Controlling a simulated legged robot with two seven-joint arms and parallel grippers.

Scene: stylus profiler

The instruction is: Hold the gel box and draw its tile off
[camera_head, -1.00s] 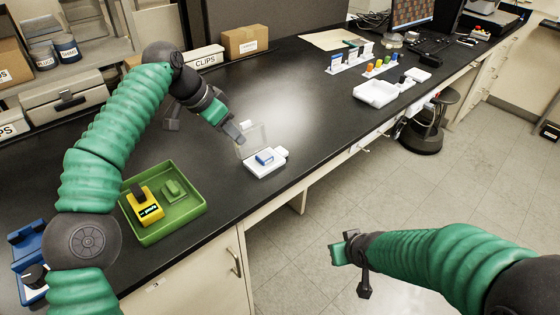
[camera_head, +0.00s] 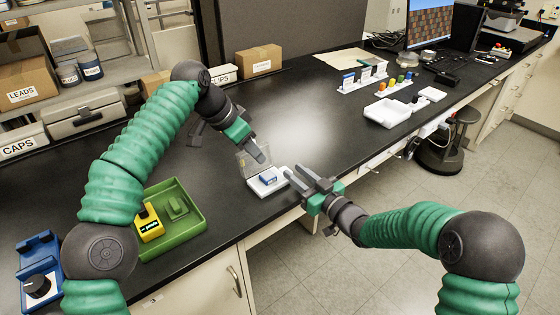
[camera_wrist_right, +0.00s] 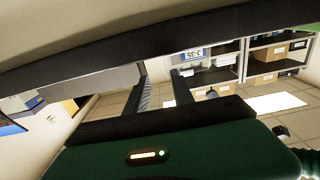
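The gel box (camera_head: 262,188) is a small white box near the bench's front edge in the head view. Its clear lid (camera_head: 249,162) stands up at the back. A blue and white tile (camera_head: 268,178) sits in the box. My left gripper (camera_head: 262,156) points down beside the raised lid, above the box; its finger gap does not show clearly, nor whether it touches the lid. My right gripper (camera_head: 295,173) is just right of the box, pointing at it, fingers apart. The right wrist view shows its two separated fingers (camera_wrist_right: 160,90) with nothing between them.
A green tray (camera_head: 200,224) with a yellow device (camera_head: 150,228) lies to the left. A blue device (camera_head: 38,262) is at the far left. White trays (camera_head: 384,112) and small colored bottles stand further right. The bench (camera_head: 310,125) behind the box is clear.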

